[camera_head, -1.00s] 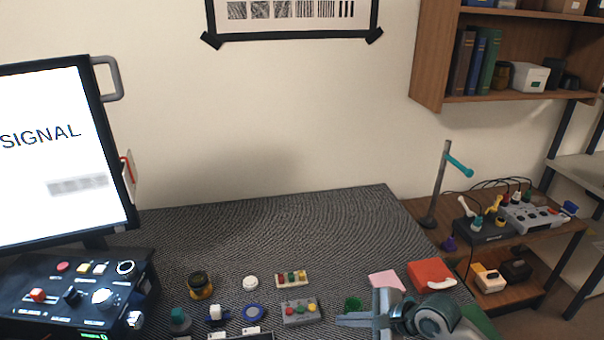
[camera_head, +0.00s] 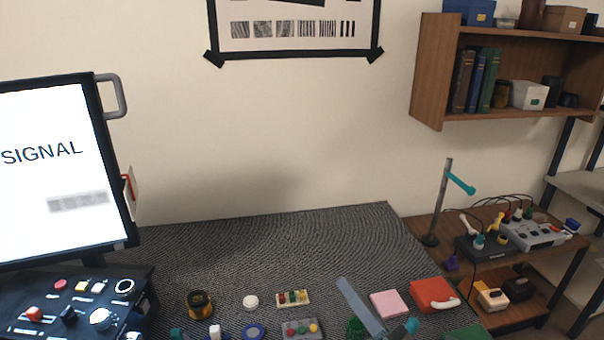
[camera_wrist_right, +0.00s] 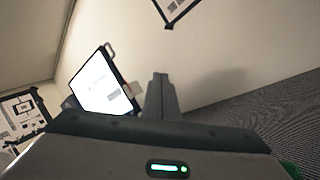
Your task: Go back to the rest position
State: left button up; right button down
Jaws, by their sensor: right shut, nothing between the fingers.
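My right gripper (camera_head: 345,285) shows at the bottom of the head view, right of centre, pointing up and to the left above the mat. It is shut and empty. In the right wrist view its closed fingers (camera_wrist_right: 160,92) point toward the wall, with nothing between them. My left gripper is not in view.
The dark patterned mat (camera_head: 290,240) is bare toward the wall. Near its front lie a black-and-amber ring (camera_head: 199,303), a white round part (camera_head: 251,302), a button strip (camera_head: 293,298), a pink pad (camera_head: 389,304) and a red box (camera_head: 434,294). A monitor (camera_head: 60,160) stands left.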

jog(key=d+f+m+t+h, duration=0.35)
jog(key=d+m+h, duration=0.8)
jog(key=m, duration=0.45)
jog(key=s+d+f+m+g+h, duration=0.2)
jog(key=s+d+f+m+g, duration=0.1)
jog(key=f+m, duration=0.25)
jog(key=s+d+f+m+g+h, duration=0.3)
jog(key=f+m+g, duration=0.1)
jog(key=f, duration=0.2)
jog(key=s+a+f+m+g+y, duration=0.2)
jog(key=s+f+m+g, duration=0.2)
jog(key=s+f+g, duration=0.5)
jog(key=s+a+f+m+g+y, duration=0.3)
jog(key=s+f, duration=0.4)
jog(key=s, duration=0.7)
notch_tip(320, 180, down, 27)
jog(key=s+h, duration=0.1)
jog(key=s+d+f, duration=0.2)
jog(key=s+f, duration=0.7)
jog(key=s+d+f+g, duration=0.1)
jog(key=s+f, duration=0.7)
jog(key=s, duration=0.1)
jog(key=shift+d+f, duration=0.35)
jog(key=shift+f, duration=0.05)
